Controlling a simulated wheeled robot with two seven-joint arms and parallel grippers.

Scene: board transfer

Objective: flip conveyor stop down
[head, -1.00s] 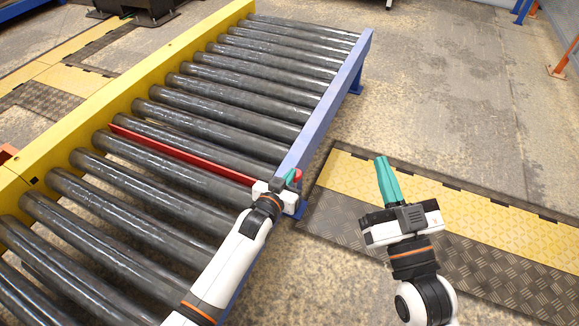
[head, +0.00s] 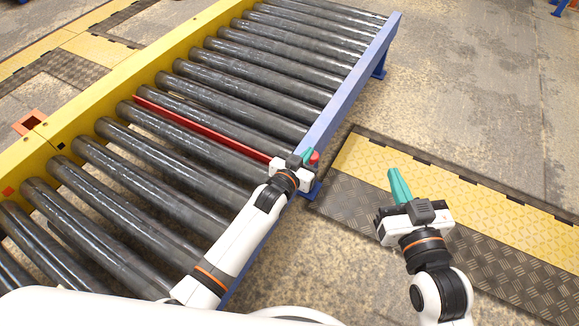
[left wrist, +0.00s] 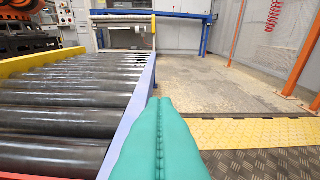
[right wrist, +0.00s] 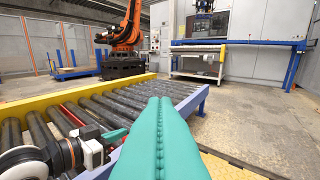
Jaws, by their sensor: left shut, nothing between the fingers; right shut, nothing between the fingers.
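The conveyor stop is a long red bar (head: 205,130) lying between two dark rollers, running from the yellow rail to the blue rail. Its red end (head: 314,157) shows just outside the blue rail, beside my left gripper (head: 307,154). That gripper is shut with nothing in it, at the blue rail; its green fingers partly cover the bar's end, and I cannot tell if they touch it. Its fingers fill the middle of the left wrist view (left wrist: 160,135). My right gripper (head: 394,172) is shut and empty, out over the floor right of the conveyor.
The roller conveyor has a yellow rail (head: 120,75) on the left and a blue rail (head: 355,80) on the right. A yellow and dark floor mat (head: 430,180) lies right of it. The floor (head: 470,80) beyond is clear. An orange robot arm (right wrist: 125,25) stands far back.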

